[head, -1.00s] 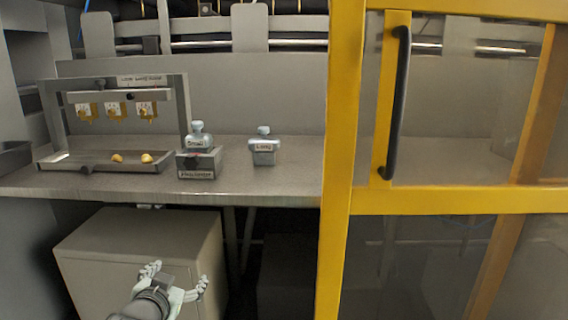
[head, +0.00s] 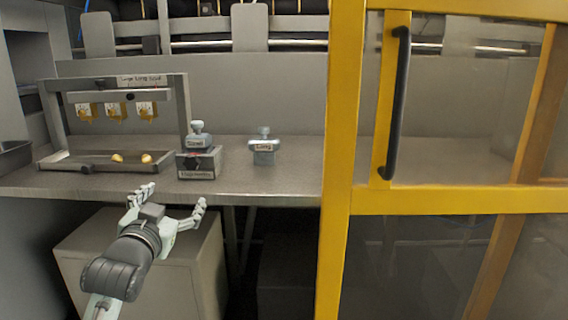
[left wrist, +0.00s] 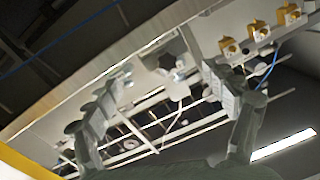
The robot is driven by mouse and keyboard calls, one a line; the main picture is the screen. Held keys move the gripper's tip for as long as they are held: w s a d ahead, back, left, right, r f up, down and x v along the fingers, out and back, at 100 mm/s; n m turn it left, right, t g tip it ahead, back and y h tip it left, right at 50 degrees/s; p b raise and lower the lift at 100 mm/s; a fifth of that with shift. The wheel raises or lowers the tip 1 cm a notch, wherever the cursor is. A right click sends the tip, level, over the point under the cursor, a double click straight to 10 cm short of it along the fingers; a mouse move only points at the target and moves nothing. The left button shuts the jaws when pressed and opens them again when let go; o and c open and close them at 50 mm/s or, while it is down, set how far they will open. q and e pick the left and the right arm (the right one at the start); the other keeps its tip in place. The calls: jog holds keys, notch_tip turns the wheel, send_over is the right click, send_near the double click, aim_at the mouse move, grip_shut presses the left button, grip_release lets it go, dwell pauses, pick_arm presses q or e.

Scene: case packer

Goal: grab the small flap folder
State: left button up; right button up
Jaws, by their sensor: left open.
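The small flap folder (head: 197,141) is a pale grey-blue piece with a round knob and a label. In the head view it sits on a dark labelled block (head: 199,164) near the bench's front edge. A similar folder with a different label (head: 264,149) stands to its right on the bench. My left gripper (head: 172,198) is open and empty, in front of the bench edge, lower in the picture than the small folder and slightly left of it. The left wrist view shows its spread fingers (left wrist: 170,92) with pale knobbed shapes beyond them; which is which is unclear. My right gripper is not in view.
A grey frame (head: 186,105) with hanging yellow pieces (head: 116,110) and a tray (head: 75,165) stands left on the bench (head: 245,185). A beige cabinet (head: 200,265) is below. A yellow-framed door (head: 338,200) bounds the right side. The bench between the two folders is clear.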

pick_arm(q)
jog(key=shift+r, duration=0.7)
jog(key=shift+f, duration=0.1)
jog(key=s+a+f+g, duration=0.1)
jog(key=s+f+g, duration=0.2)
jog(key=f, duration=0.9)
jog(key=s+a+f+g, duration=0.1)
jog(key=s+f+g, duration=0.15)
jog(key=f, duration=0.95)
jog(key=s+f+g, duration=0.2)
jog(key=s+f, duration=0.2)
jog(key=f, duration=0.8)
jog(key=s+a+f+n+g+y, duration=0.2)
jog(key=s+f+g, duration=0.6)
jog(key=s+f, duration=1.85)
jog(key=w+r+t+h, duration=0.1)
jog(key=w+r+t, duration=0.3)
jog(key=w+r, duration=0.8)
jog(key=w, duration=0.3)
jog(key=shift+w+d+r+m, duration=0.2)
jog(key=shift+w+r+m, duration=0.1)
jog(key=shift+w+m, duration=0.1)
